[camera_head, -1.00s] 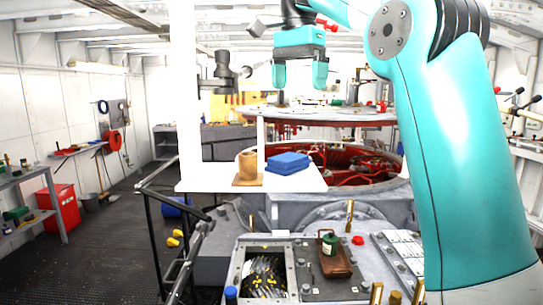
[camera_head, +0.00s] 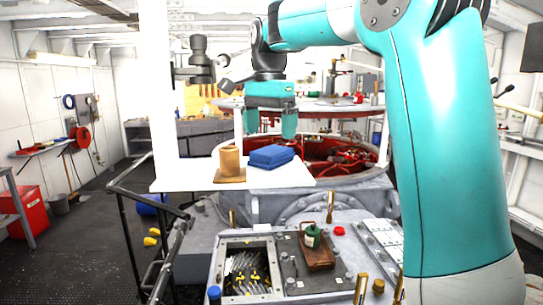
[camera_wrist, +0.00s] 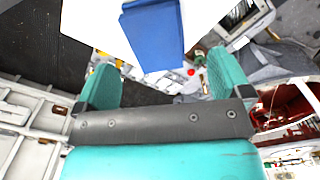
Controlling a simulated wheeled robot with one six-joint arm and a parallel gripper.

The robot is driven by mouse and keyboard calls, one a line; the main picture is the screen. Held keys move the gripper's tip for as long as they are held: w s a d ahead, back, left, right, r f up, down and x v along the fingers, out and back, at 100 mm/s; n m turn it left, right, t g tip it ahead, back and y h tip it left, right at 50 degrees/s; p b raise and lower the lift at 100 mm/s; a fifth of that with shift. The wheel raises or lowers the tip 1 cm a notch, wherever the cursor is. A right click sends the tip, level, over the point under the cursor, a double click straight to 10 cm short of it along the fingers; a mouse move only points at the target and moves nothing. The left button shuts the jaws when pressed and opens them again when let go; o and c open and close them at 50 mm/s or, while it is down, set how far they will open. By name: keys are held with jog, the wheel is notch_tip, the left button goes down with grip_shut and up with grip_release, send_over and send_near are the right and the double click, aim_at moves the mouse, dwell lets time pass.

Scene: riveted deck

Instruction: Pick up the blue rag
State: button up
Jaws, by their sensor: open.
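The blue rag (camera_head: 270,156) is a folded, flat stack lying on a white shelf (camera_head: 190,181). It also shows in the wrist view (camera_wrist: 153,32), beyond the open space between the teal fingers. My gripper (camera_head: 267,130) is open and empty, its fingers pointing down. In the head view the fingers appear just above and around the rag, but the wrist view shows a gap between them and it. A brown cylindrical cup (camera_head: 230,160) on a tan base stands close to the rag's left side.
A white post rises at the shelf's left. A green bottle (camera_head: 312,236) stands on a brown tray (camera_head: 318,256) on the grey machine below, beside an open box of metal pieces (camera_head: 247,268). Black railings (camera_head: 120,205) stand at the left. The shelf's front left is bare.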

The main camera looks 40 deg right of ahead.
aim_at(270, 150)
jog(key=shift+s+f+p, duration=0.15)
jog(key=shift+f+p, duration=0.8)
jog(key=shift+f, duration=1.7)
jog(key=shift+d, duration=0.1)
jog(key=c, duration=1.1)
jog(key=shift+r, duration=0.15)
